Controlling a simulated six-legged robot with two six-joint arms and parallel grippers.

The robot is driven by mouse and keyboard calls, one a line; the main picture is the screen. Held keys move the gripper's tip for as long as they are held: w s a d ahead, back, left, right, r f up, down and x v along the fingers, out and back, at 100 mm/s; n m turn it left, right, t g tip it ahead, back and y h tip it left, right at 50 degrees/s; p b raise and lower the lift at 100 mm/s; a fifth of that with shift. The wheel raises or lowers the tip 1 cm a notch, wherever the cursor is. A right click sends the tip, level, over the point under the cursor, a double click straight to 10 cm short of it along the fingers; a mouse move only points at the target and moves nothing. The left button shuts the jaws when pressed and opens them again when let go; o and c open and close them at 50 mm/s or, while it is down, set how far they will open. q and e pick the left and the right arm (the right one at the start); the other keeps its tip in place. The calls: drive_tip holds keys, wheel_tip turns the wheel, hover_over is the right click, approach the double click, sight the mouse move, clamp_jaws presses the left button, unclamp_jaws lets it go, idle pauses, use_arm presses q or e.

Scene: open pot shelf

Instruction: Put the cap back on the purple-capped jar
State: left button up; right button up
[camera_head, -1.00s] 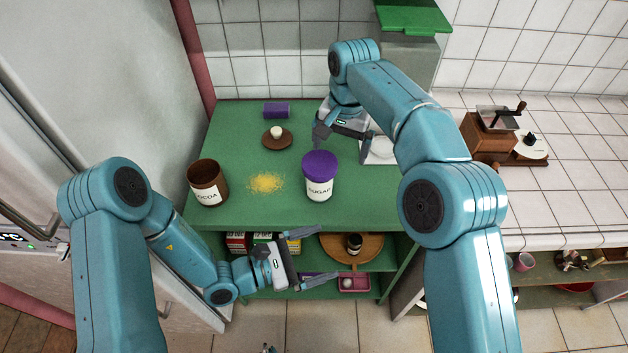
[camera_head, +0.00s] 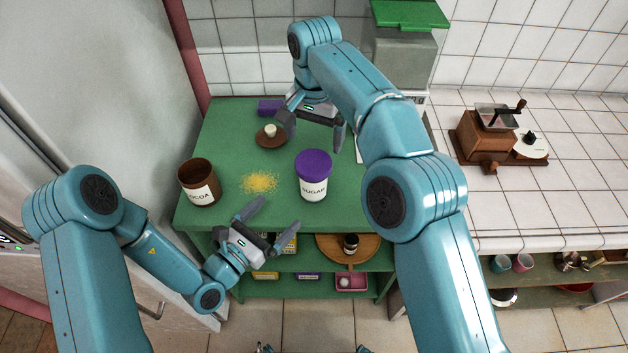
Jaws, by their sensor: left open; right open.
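The white jar labelled SUGAR (camera_head: 312,188) stands upright on the green counter. Its purple cap (camera_head: 313,162) sits on top of it. My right gripper (camera_head: 312,133) is open and empty above the counter behind this jar, its left finger close to a brown lid in the picture. My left gripper (camera_head: 268,222) is open and empty at the counter's front edge, to the left of and in front of the sugar jar.
An open brown COCOA jar (camera_head: 199,183) stands at the left. The brown lid (camera_head: 267,138) with a pale knob lies behind a yellow powder spill (camera_head: 259,181). A purple object (camera_head: 269,106) is at the back. A grinder (camera_head: 492,138) stands right.

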sight(314, 162)
use_arm(q)
drive_tip(key=x, duration=1.5)
drive_tip(key=shift+w, duration=0.1)
use_arm(e)
drive_tip(key=shift+w+a+f, duration=0.1)
use_arm(q)
drive_tip(key=c, duration=1.7)
clamp_jaws()
use_arm(e)
drive_tip(key=n, duration=0.7)
drive_tip(key=shift+n, duration=0.4)
drive_tip(key=n, duration=0.5)
drive_tip(key=shift+n, duration=0.4)
drive_tip(key=shift+f, duration=0.1)
drive_tip(key=shift+f, duration=3.9)
